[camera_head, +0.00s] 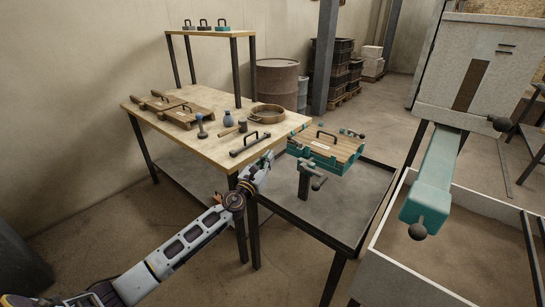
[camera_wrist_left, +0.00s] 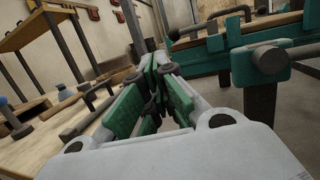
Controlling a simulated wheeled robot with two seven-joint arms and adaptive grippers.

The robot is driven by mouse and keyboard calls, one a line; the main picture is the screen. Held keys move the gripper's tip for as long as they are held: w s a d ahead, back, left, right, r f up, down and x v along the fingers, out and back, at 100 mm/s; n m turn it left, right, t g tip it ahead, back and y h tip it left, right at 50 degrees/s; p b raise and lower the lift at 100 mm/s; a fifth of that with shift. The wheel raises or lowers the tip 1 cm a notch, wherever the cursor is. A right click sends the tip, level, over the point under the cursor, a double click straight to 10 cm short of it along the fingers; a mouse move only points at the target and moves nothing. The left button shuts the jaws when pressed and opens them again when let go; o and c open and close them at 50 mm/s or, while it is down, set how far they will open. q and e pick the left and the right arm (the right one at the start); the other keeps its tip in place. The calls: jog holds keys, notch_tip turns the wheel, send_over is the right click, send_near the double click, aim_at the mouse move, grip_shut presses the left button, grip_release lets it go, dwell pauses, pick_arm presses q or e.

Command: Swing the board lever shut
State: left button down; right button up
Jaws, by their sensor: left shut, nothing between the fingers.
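A short dark lever with a knob (camera_head: 318,183) sticks out at the front, below the fixture. Another dark knob (camera_head: 361,136) shows at its back. I cannot tell which one is the board lever. My left gripper (camera_head: 265,160) is shut and empty, left of the fixture and apart from it. In the left wrist view its green-padded fingers (camera_wrist_left: 160,92) are together; the teal fixture (camera_wrist_left: 240,66) and a dark round knob (camera_wrist_left: 270,60) are to their right. My right gripper is not in view.
The wooden table (camera_head: 215,148) carries a black bar handle (camera_head: 249,145), a round wooden pan (camera_head: 273,114), a blue bottle (camera_head: 228,119) and a mallet (camera_head: 202,127). A grey tray table (camera_head: 335,213) lies below the fixture. A teal chute (camera_head: 433,175) stands at right.

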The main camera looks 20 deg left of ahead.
pick_arm(q)
jog(key=v, duration=0.2)
jog(key=a+v, duration=0.1)
jog(key=v, duration=0.1)
jog(key=shift+s+a+b, duration=0.1)
jog(key=shift+s+b, duration=0.15)
jog(key=shift+b, duration=0.05)
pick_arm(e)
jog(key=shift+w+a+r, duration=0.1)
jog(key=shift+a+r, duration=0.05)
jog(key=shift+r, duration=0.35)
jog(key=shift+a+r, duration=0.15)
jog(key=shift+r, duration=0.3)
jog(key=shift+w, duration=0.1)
